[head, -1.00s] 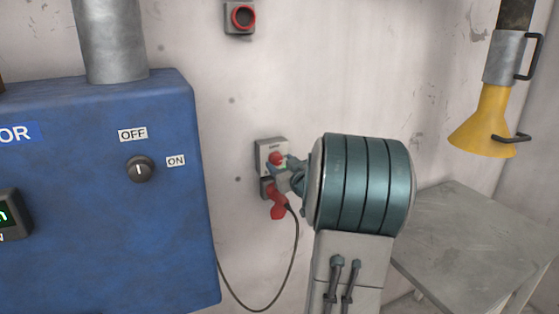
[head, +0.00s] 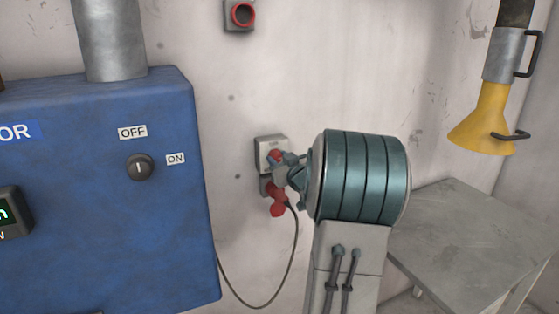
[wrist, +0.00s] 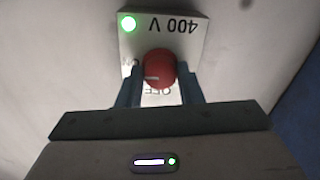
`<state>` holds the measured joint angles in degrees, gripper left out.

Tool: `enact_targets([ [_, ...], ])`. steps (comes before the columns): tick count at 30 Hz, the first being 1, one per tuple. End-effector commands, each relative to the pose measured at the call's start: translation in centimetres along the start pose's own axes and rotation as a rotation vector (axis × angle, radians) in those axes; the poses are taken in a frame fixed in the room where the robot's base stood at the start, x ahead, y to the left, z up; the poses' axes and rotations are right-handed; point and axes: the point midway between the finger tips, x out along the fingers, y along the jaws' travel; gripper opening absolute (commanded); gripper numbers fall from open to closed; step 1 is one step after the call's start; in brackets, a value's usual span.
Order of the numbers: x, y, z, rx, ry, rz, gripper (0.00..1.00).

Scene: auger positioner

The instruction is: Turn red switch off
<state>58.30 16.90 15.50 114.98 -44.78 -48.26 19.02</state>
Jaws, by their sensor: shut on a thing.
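The red switch (head: 274,155) is a round red knob on a light grey box (head: 262,145) on the wall. In the wrist view the knob (wrist: 159,66) sits between the two fingers of my gripper (wrist: 160,88), which is shut on its sides. The box (wrist: 193,45) reads "400 V" upside down and has a lit green lamp (wrist: 129,23). An ON label is partly covered by the left finger, and an OFF label shows below the knob. A pale mark on the knob lies at its left side, near ON.
A red plug (head: 278,204) with a black cable sits just below the switch box. A blue cabinet (head: 100,220) with a black OFF/ON knob (head: 139,167) stands at left. A red-ringed button (head: 242,15) is above. A grey table (head: 470,230) and yellow funnel (head: 485,120) are at right.

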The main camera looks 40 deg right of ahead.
Motion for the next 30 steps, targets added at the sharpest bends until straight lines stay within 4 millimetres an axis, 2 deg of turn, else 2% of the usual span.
enact_targets([
  [11,0.07,-0.23,0.33,-0.153,-0.001,-0.003,0.1],
  [30,0.06,-0.34,0.36,-0.744,-0.02,-0.005,0.1],
])
